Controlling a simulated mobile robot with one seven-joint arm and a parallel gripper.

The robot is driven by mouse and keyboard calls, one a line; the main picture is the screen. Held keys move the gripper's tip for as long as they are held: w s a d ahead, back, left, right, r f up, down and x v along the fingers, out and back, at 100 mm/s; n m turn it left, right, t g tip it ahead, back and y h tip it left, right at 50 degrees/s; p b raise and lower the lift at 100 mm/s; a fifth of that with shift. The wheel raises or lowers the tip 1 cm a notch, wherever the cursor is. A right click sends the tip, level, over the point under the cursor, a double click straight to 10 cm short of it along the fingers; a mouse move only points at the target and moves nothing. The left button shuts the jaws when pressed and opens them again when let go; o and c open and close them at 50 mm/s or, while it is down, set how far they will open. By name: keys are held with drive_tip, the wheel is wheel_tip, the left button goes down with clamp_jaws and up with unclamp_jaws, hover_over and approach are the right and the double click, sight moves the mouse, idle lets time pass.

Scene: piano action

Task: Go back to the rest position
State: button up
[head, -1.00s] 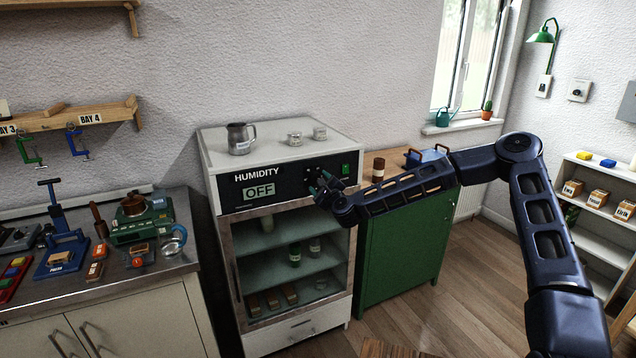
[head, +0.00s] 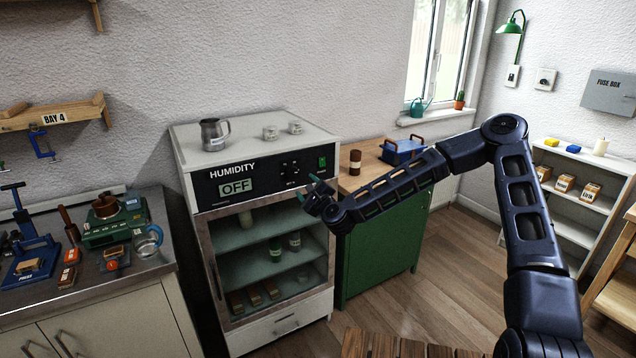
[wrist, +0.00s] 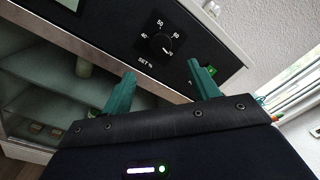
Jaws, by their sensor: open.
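My gripper (head: 313,194) is in front of the right side of the humidity cabinet (head: 190,190), just below its control panel. Its two green fingers (wrist: 162,88) are spread apart in the wrist view, with nothing between them. The panel's dial (wrist: 159,46), marked with numbers, lies beyond the fingertips and apart from them. The dial (head: 290,168) also shows in the head view, now unobstructed. The display (head: 236,187) reads OFF. A green switch (head: 322,162) sits at the panel's right end. My arm reaches in from the right.
A metal jug (head: 215,134) and two small pots stand on the cabinet. A green cupboard (head: 385,250) with a brown bottle (head: 355,161) and a blue box (head: 402,151) is behind my arm. A steel bench (head: 150,285) with tools is at left. The wooden floor (head: 450,270) is open.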

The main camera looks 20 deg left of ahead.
drive_tip(key=d+f+n+g+h, duration=0.2)
drive_tip(key=d+n+g+h, duration=0.3)
drive_tip(key=d+n, duration=0.9)
drive_tip(key=s+d+r+n+g+h, duration=0.1)
drive_tip(key=d+r+n+h, duration=0.15)
drive_tip(key=d, duration=0.65)
drive_tip(key=s+d+r+n+h, duration=0.1)
drive_tip(key=d+r, duration=0.3)
drive_tip(key=d, duration=0.5)
drive_tip(key=s+d+r+g+h, duration=0.1)
drive_tip(key=s+d+r+h, duration=0.1)
drive_tip(key=s+d+r, duration=0.4)
drive_tip(key=s+d+r+h, duration=0.2)
drive_tip(key=s+d, duration=0.2)
drive_tip(key=d, duration=0.5)
drive_tip(key=s+d+r+g, duration=0.1)
drive_tip(key=s+d+r, duration=0.1)
drive_tip(key=s+d, duration=0.3)
drive_tip(key=s+d+r, duration=0.2)
drive_tip(key=s+d, duration=0.2)
drive_tip(key=s, duration=0.5)
drive_tip(key=shift+s+d+g, duration=0.3)
drive_tip(key=shift+d+g, duration=0.1)
